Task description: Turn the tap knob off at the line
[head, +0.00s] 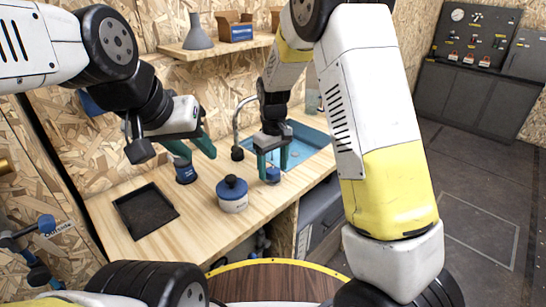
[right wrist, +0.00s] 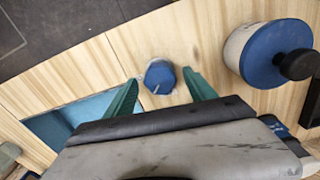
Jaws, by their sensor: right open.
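The blue tap knob (head: 272,175) sits on the wooden counter in front of the sink. In the right wrist view the knob (right wrist: 160,74) shows a short pale line on its top, near the gripper side. My right gripper (head: 273,168) is open and points down at the knob. Its green fingers stand on either side of the knob, with a gap on both sides in the right wrist view (right wrist: 160,79). My left gripper (head: 203,155) is off to the left above the counter, with its green fingers apart and nothing seen between them. Any counter mark near the knob is unclear.
A curved metal tap (head: 237,122) stands beside the blue sink (head: 314,140). A blue-and-white round container (head: 232,198) with a black top is left of the knob. A dark blue cylinder (head: 185,173) and a black tray (head: 128,205) are further left. Bare counter lies in front.

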